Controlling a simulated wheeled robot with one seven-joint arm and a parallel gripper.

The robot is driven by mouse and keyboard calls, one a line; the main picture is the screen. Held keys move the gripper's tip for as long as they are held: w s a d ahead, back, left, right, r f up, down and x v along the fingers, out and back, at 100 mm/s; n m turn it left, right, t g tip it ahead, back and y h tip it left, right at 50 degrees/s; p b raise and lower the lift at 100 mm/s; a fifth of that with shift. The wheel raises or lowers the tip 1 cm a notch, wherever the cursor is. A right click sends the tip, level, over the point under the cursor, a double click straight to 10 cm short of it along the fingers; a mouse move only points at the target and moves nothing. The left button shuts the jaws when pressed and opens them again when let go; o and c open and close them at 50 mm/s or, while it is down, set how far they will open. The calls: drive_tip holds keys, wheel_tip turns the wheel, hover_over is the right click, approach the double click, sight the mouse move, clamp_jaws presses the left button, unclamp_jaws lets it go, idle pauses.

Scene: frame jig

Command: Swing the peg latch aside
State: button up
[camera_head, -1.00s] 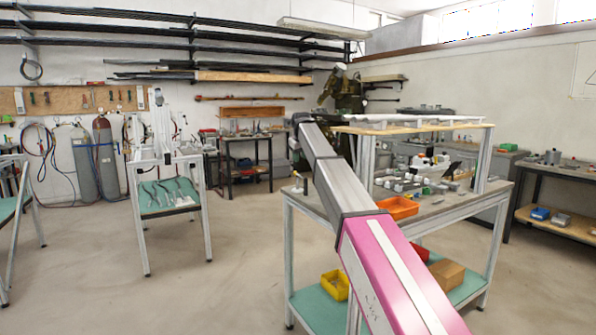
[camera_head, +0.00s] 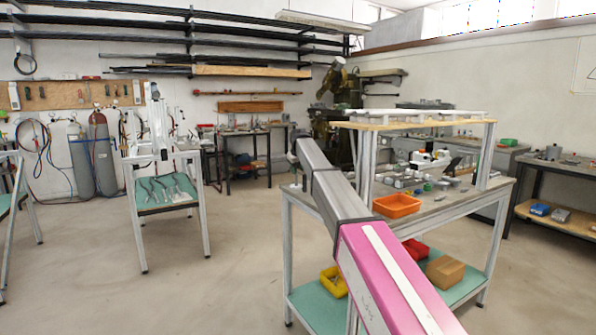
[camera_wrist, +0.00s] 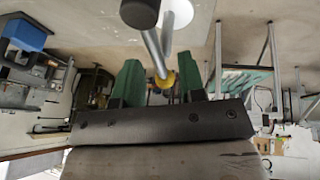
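In the wrist view, my gripper (camera_wrist: 160,86) has two green fingers standing apart. A dark round knob (camera_wrist: 140,12) is at the rod's upper end, beside a pale cylinder (camera_wrist: 179,14). In the head view, my own arm hides the gripper, and the latch cannot be made out.
A workbench (camera_head: 455,204) with a raised wooden shelf (camera_head: 410,124) stands at right. It holds an orange bin (camera_head: 397,205) and several small parts. A yellow bin (camera_head: 333,281) and a cardboard box (camera_head: 445,272) sit on its lower shelf.

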drive_tip(key=shift+w+f, duration=0.1)
drive_tip(key=shift+f, duration=0.15)
clamp_jaws()
